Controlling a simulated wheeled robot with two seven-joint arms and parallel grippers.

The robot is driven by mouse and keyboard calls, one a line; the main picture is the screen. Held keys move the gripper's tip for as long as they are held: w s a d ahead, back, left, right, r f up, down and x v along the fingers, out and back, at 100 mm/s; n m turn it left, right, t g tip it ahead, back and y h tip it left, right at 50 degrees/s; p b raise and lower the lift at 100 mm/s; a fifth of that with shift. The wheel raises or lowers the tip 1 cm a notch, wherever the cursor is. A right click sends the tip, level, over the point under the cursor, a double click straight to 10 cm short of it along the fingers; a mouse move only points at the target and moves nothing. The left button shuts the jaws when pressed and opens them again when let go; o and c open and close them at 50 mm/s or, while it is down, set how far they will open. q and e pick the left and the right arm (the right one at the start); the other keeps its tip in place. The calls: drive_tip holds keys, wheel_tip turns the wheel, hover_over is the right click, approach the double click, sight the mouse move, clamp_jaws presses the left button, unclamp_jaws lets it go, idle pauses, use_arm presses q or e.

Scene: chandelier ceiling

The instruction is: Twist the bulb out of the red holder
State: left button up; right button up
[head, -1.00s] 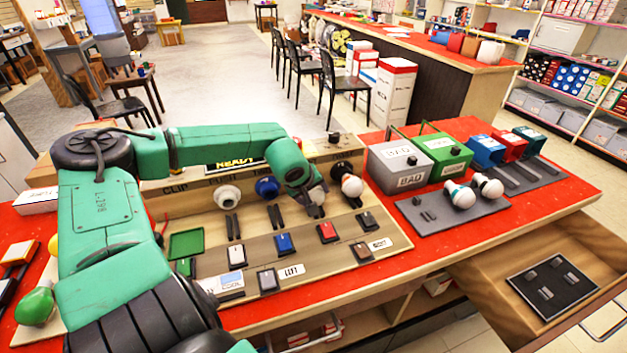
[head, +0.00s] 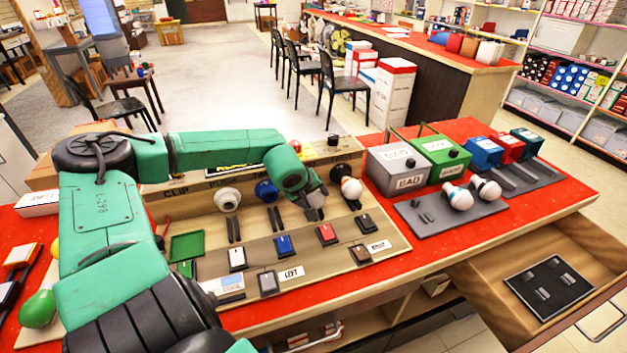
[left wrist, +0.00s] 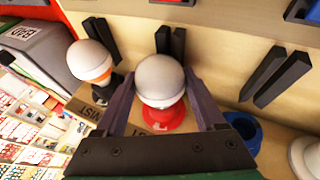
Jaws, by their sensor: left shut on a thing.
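My left gripper (head: 314,208) is over the wooden board in the head view, and hides the bulb and the red holder there. In the left wrist view its two fingers (left wrist: 160,84) are shut on the white bulb (left wrist: 160,76), one on each side. The red holder (left wrist: 160,119) shows right below the bulb, roughly in line with it. I cannot tell whether the bulb's base is still seated in it. My right gripper is not in view.
A second bulb (head: 351,187) with an orange base stands in a black holder close by. A blue holder (head: 267,188) and a white holder (head: 227,198) are on the other side. BAD (head: 398,166) and green (head: 441,158) boxes stand at right. A drawer (head: 500,318) is open.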

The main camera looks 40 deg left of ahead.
sight(321, 210)
use_arm(q)
drive_tip(key=shift+d+f, duration=0.1)
drive_tip(key=shift+s+d, duration=0.4)
drive_tip(key=shift+d, duration=0.35)
drive_tip(key=shift+s+d, duration=0.4)
drive_tip(key=shift+d, duration=0.35)
wheel_tip(321, 210, up, 8)
drive_tip(key=p, duration=0.5)
drive_tip(key=shift+p, duration=0.4)
